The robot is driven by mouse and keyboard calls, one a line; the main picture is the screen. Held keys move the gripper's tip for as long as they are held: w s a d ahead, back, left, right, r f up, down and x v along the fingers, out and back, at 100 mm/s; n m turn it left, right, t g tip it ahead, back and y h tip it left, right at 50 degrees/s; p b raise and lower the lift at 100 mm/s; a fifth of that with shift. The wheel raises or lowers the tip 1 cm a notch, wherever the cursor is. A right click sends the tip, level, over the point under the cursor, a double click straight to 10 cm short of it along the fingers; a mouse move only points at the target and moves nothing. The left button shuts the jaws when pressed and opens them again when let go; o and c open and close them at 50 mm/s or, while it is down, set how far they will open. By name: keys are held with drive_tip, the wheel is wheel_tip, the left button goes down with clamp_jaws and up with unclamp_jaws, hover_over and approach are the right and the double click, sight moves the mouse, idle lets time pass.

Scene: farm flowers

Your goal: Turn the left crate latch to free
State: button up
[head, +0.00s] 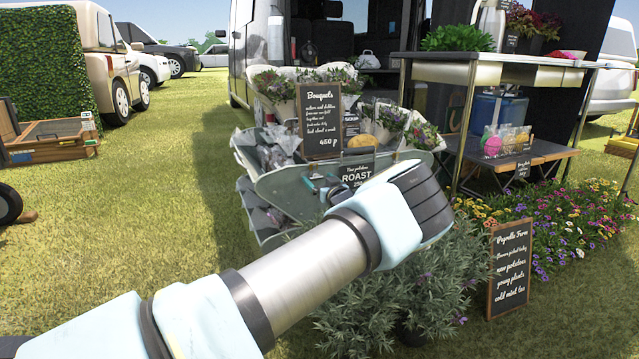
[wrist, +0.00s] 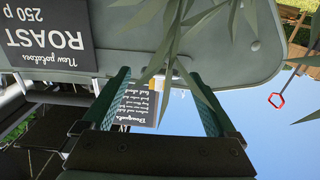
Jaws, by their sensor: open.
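The grey-green crate stand (head: 272,190) stands at mid-picture in the head view, with bouquets in its upper tier. Its "New potatoes ROAST" sign (head: 357,172) also shows upside down in the wrist view (wrist: 45,38). A grey-green panel (wrist: 225,62) spans the top of the wrist view. My gripper (wrist: 155,78) is open, its two teal fingers apart in front of that panel, with nothing seen held. Leaves cross between and before the fingers. I cannot make out the left crate latch for certain; my arm and the leaves cover part of the crate front.
A lavender bush (head: 375,310) grows below my arm. A red ring (wrist: 277,100) on a rod shows at the right in the wrist view. Grass at left is open.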

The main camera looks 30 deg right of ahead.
drive_tip(key=shift+c, duration=0.3)
drive_tip(key=c, duration=1.3)
drive_tip(key=shift+n, duration=0.4)
drive_tip(key=shift+a+n+p, duration=0.1)
drive_tip(key=shift+n+p, duration=0.2)
drive_tip(key=shift+n, duration=0.6)
drive_tip(key=n+b, duration=0.1)
drive_tip(key=n, duration=0.5)
drive_tip(key=shift+f, duration=0.1)
drive_tip(key=n+b, duration=0.2)
drive_tip(key=n, duration=0.2)
drive_tip(key=shift+f+n, duration=0.1)
drive_tip(key=shift+n, duration=0.3)
drive_tip(key=shift+n+b, duration=1.05)
drive_tip(key=shift+n, duration=1.15)
